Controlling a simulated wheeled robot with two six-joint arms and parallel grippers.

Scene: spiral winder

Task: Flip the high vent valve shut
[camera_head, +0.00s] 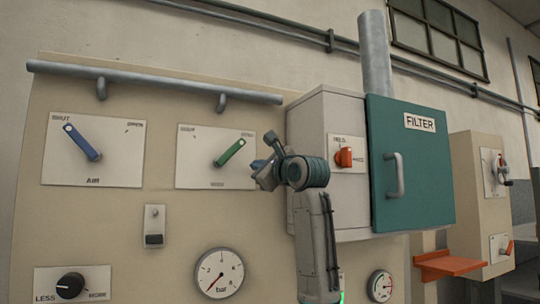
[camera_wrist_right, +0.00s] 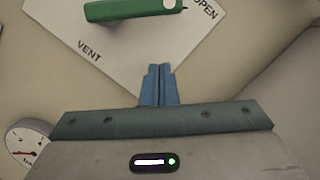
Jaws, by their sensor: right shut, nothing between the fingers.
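The vent valve is a green handle (camera_head: 230,152) on a white plate (camera_head: 200,179) in the head view. It slants up to the right, its upper end toward the plate's OPEN corner. In the right wrist view the green handle (camera_wrist_right: 132,12) is cut off by the top edge, with VENT and OPEN printed on the plate. My right gripper (camera_head: 258,166) is just right of the plate's edge. My left gripper is out of view.
A blue AIR handle (camera_head: 83,144) is on the left plate. A grey rail (camera_head: 155,82) runs above both plates. The teal filter door (camera_head: 420,190) and its cabinet (camera_head: 315,115) stand right of my gripper. A pressure gauge (camera_head: 219,273) sits below.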

